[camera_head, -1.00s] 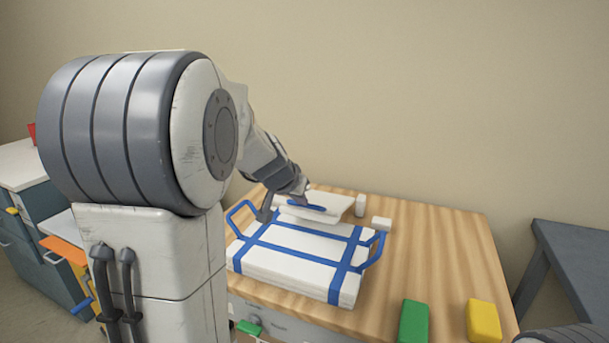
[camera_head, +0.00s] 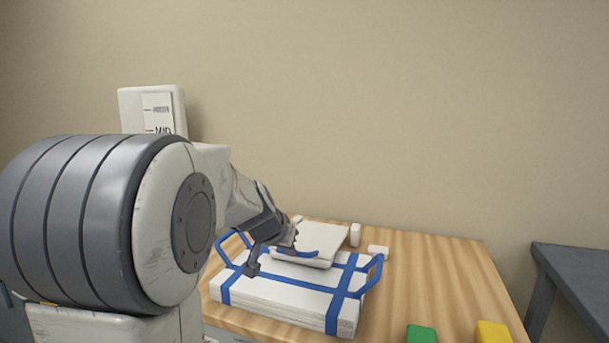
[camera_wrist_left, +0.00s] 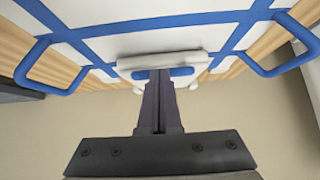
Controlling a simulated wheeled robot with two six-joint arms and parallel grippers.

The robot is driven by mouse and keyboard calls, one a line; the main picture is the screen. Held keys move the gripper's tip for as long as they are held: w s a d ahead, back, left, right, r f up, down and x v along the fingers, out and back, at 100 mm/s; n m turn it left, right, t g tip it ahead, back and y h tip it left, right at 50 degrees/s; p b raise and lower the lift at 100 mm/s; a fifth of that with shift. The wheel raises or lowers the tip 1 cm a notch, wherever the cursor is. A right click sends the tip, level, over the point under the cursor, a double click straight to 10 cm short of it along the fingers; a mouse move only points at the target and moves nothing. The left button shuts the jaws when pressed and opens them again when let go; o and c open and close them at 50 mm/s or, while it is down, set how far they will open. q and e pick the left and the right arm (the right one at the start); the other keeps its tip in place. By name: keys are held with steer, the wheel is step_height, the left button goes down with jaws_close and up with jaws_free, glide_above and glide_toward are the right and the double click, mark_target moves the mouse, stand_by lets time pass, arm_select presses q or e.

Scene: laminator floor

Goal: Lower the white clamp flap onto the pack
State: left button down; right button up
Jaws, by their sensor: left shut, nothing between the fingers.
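The white clamp flap (camera_head: 325,244) is at the back of the pack, with a blue grip (camera_head: 308,254) near its front edge. The flap slopes slightly and its front edge is over the pack's back part; I cannot tell whether it touches. The white pack (camera_head: 275,292) has blue straps and a blue handle at each side. My left gripper (camera_head: 287,249) is shut and empty at the flap's front edge, beside the blue grip. In the left wrist view, the closed fingers (camera_wrist_left: 160,75) overlap the flap (camera_wrist_left: 128,62) and hide the middle of its grip. My right gripper is out of view.
The pack lies on a wooden table (camera_head: 430,270). Small white blocks (camera_head: 378,251) stand behind the pack. A green block (camera_head: 421,334) and a yellow block (camera_head: 493,333) are at the front right. A grey table (camera_head: 580,270) stands at the right. A white labelled box (camera_head: 150,108) is behind my arm.

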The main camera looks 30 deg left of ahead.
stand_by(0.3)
arm_select(q)
steer(key=p+v, duration=0.3)
steer(key=v, duration=1)
steer(key=s+d+f+m+g+h, duration=0.2)
steer(key=d+f, duration=0.2)
steer(key=d, duration=0.5)
steer(key=s+d+f+m+g+h, duration=0.1)
steer(key=s+d+f+m+h, duration=0.1)
steer(key=d+f, duration=0.5)
steer(key=s+d+f+m+g+y, duration=0.1)
steer(key=s+d+f+m+g, duration=0.2)
steer(key=s+d, duration=0.4)
steer(key=s+d+f+m+g, duration=0.2)
steer(key=s+d+f, duration=0.25)
steer(key=s, duration=0.45)
step_height(320, 180, up, 16)
steer(key=p, duration=1.6)
steer(key=shift+s+d+y, duration=0.3)
steer(key=shift+s+d, duration=0.05)
